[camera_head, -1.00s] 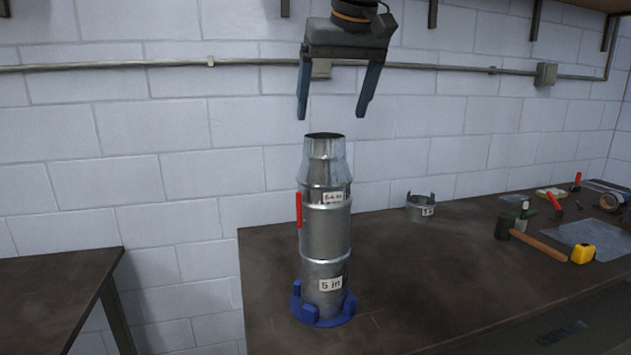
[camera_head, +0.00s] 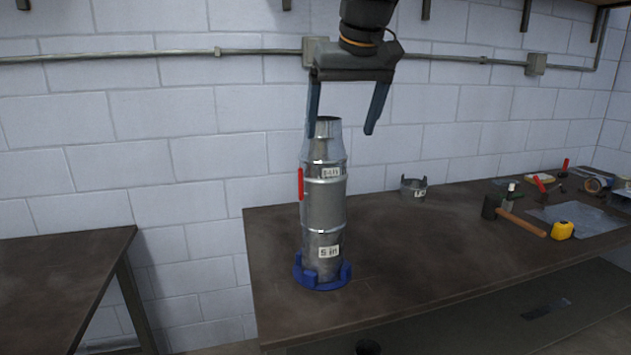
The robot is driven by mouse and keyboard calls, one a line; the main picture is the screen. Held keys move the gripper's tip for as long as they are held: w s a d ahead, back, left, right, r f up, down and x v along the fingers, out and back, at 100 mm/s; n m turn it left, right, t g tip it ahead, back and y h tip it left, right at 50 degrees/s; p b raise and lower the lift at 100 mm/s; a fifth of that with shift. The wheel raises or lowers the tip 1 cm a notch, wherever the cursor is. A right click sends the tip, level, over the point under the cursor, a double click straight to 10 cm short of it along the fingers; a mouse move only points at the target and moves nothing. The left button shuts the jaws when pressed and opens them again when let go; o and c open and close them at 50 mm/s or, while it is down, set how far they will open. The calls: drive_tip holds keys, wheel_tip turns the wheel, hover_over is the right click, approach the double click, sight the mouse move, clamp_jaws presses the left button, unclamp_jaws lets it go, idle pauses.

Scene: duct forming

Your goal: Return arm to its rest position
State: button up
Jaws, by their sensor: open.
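My gripper (camera_head: 341,130) is open and empty at the top middle, fingers pointing down. Its left finger overlaps the top of the metal duct stack in the picture; I cannot tell whether they touch. The duct stack (camera_head: 325,210) stands upright on the bench, with a tapered top piece, a red handle (camera_head: 300,184) on its left side and a label reading "5 in" (camera_head: 329,251) low down. Its foot sits in a blue round base (camera_head: 321,284). The rest of my arm runs out of the picture at the top.
The dark bench (camera_head: 420,262) holds a small metal ring (camera_head: 413,189), a mallet (camera_head: 521,222) and a yellow tape measure (camera_head: 562,230) at right. Another table (camera_head: 60,275) stands at left, across a gap. A pipe runs along the wall behind.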

drive_tip(key=s+d+f+m+g, duration=0.1)
drive_tip(key=s+d+f, duration=0.3)
drive_tip(key=f, duration=0.7)
drive_tip(key=s+d+f+m+g+h, duration=0.1)
drive_tip(key=s+d+f, duration=0.4)
drive_tip(key=s+f, duration=0.3)
drive_tip(key=s+d+f+g, duration=0.1)
drive_tip(key=s+d+f, duration=0.4)
drive_tip(key=f, duration=1.1)
drive_tip(key=shift+s+d+m+g, duration=0.15)
drive_tip(key=shift+s+m+g, duration=0.25)
drive_tip(key=shift+s, duration=0.5)
drive_tip(key=shift+f, duration=0.1)
